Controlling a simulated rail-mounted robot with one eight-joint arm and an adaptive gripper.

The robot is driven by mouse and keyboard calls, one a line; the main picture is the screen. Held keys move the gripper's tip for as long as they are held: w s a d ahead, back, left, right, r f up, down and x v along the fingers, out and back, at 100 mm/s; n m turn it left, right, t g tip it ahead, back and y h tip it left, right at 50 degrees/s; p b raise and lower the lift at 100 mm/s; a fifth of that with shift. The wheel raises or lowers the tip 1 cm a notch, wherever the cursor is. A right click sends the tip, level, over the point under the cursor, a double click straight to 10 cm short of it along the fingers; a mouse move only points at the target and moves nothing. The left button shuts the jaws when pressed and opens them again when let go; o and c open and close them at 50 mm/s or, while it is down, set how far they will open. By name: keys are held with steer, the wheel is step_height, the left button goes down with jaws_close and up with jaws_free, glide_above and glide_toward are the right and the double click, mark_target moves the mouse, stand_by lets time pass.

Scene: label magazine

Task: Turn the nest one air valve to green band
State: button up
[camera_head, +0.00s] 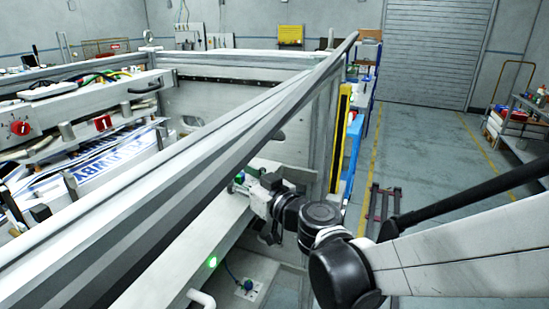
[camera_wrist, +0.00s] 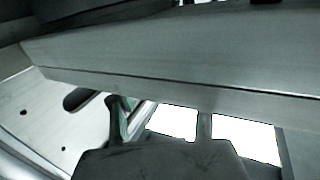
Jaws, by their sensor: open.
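My gripper (camera_head: 256,194) reaches over the grey ledge of the machine in the head view. Its fingers are apart in the wrist view (camera_wrist: 161,118), with nothing seen held between them. A small green and blue fitting (camera_head: 240,178) sits on the ledge right at the fingertips; I cannot tell whether it is the nest one air valve or whether the fingers touch it. A blue knob (camera_head: 247,284) with a tube stands on a plate lower down. Red knobs (camera_head: 19,128) show at the far left. No green band can be made out clearly.
A long grey rail (camera_head: 190,170) runs diagonally above and beside my gripper. A metal beam (camera_wrist: 180,60) crosses the wrist view close ahead. A green lamp (camera_head: 212,262) glows on the ledge's front. The floor (camera_head: 425,150) at right is mostly free.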

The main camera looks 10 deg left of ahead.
steer(key=shift+a, duration=0.1)
steer(key=shift+c, duration=0.4)
jaws_close()
steer(key=shift+w+n+g+y+b, duration=0.1)
steer(key=shift+n+g+y+b, duration=0.2)
steer(key=shift+n+g+y, duration=0.15)
steer(key=n+g+y+b, duration=0.1)
steer(key=n+g, duration=0.1)
steer(key=n+g+y+b, duration=0.1)
steer(key=g, duration=0.2)
steer(key=shift+w+f+n+y, duration=0.1)
steer(key=shift+f+n+y, duration=0.05)
steer(key=shift+n+y, duration=0.2)
steer(key=n+g+b, duration=0.1)
steer(key=n+g, duration=0.1)
steer(key=g, duration=0.1)
steer(key=n+g+b, duration=0.1)
steer(key=n+g, duration=0.1)
steer(key=g, duration=0.1)
steer(key=n+g+b, duration=0.1)
steer(key=n+g, duration=0.1)
steer(key=g, duration=0.2)
steer(key=shift+y, duration=0.3)
